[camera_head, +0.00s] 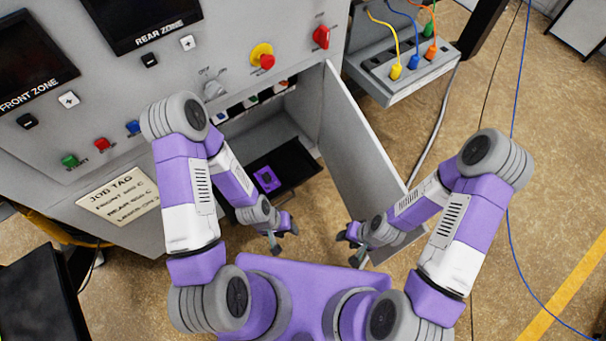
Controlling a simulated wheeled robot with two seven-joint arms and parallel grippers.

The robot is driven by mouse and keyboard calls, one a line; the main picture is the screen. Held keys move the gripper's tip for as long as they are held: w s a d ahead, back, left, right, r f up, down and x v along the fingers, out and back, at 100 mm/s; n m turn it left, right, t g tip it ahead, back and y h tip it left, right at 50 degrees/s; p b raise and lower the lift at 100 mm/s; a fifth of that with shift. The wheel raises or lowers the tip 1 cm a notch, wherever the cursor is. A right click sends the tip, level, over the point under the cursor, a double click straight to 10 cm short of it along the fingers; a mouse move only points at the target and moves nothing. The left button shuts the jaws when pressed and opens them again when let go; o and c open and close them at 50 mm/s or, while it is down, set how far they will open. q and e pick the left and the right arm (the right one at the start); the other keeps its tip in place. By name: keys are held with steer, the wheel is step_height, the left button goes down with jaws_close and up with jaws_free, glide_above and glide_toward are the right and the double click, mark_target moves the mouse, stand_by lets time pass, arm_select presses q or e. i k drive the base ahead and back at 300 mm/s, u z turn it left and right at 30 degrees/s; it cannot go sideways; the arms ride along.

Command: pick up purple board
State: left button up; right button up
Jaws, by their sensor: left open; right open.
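The purple board (267,179) is a small flat piece with a dark square in its middle. It lies on a black tray (297,163) in the open lower compartment of the furnace cabinet. My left gripper (283,244) is open and empty, in front of the compartment and nearer to me than the board. My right gripper (352,247) is open and empty, to the right of the left one, by the lower part of the open door. Neither gripper touches the board. My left arm hides the left part of the tray.
The open grey cabinet door (358,150) stands to the right of the compartment. Above it is the control panel with a red and yellow stop button (262,56). A grey socket box (415,75) with coloured plugs is at upper right. The floor (540,200) at right is mostly clear.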

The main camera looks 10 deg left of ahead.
mark_target(265, 176)
steer(key=z, duration=0.35)
steer(key=k, duration=0.95)
steer(key=u, duration=1.15)
steer(key=i, duration=0.95)
